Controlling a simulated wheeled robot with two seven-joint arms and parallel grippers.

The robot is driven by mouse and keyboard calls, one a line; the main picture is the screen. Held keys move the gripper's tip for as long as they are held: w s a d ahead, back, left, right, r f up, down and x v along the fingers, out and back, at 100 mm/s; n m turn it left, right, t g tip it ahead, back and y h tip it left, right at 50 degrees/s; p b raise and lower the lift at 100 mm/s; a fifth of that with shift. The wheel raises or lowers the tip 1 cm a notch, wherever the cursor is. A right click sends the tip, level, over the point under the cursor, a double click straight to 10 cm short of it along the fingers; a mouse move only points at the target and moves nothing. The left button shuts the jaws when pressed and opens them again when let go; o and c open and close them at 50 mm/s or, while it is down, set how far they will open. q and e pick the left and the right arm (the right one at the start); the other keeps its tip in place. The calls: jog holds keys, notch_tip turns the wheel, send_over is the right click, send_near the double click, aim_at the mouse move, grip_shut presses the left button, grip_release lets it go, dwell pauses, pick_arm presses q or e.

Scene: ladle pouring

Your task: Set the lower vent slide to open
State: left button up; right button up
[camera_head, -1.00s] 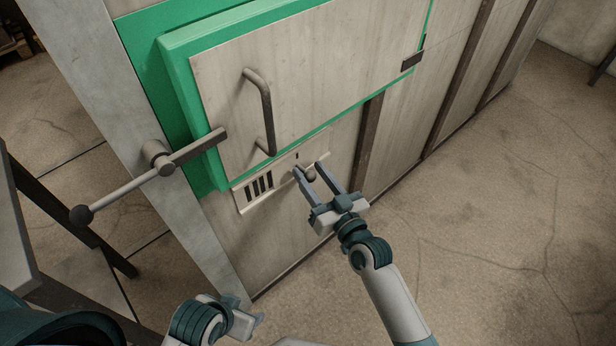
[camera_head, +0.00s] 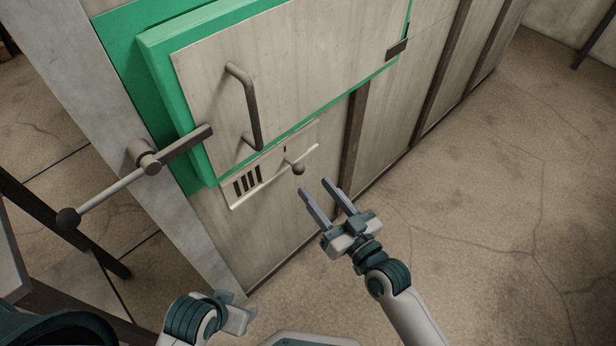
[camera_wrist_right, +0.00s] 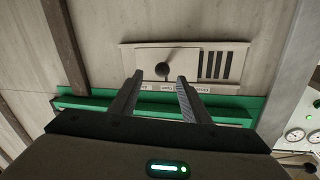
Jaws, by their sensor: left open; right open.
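The lower vent slide (camera_head: 270,175) is a pale plate set low on the furnace front, below the green-framed door. Dark slots (camera_head: 247,181) show at its left in the head view. Its round dark knob (camera_head: 299,169) stands out near the right end. The wrist view shows the knob (camera_wrist_right: 162,70) just beyond and between the fingertips, with slots (camera_wrist_right: 216,64) to its right. My right gripper (camera_head: 317,187) is open and empty, a short way to the right of the knob and apart from it. My left gripper (camera_head: 238,308) is low at the bottom of the head view, open and empty.
The door has a bar handle (camera_head: 252,112) above the vent. A latch lever (camera_head: 119,186) with a ball end sticks out to the left. Floor to the right of the furnace is clear. Gauges (camera_wrist_right: 296,135) show at the wrist view's right edge.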

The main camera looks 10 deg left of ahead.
pick_arm(q)
jog(key=shift+w, duration=0.1)
pick_arm(e)
jog(key=v, duration=0.9)
jog(key=shift+f, duration=0.1)
jog(key=s+d+f+m+g+h, duration=0.1)
jog(key=s+d+f+g+h, duration=0.45)
jog(key=f, duration=0.55)
jog(key=s+d+f+m+g+h, duration=0.35)
jog(key=s+d+f+h, duration=0.2)
jog(key=s+d, duration=0.6)
pick_arm(q)
notch_tip(320, 180, down, 17)
jog(key=d+t+p, duration=0.1)
jog(key=p, duration=1.1)
jog(key=shift+w+t, duration=0.3)
jog(key=shift+w, duration=0.1)
pick_arm(e)
notch_tip(320, 180, down, 17)
jog(key=shift+w+n+t, duration=0.4)
jog(key=shift+w+n, duration=0.05)
jog(key=shift+w, duration=0.05)
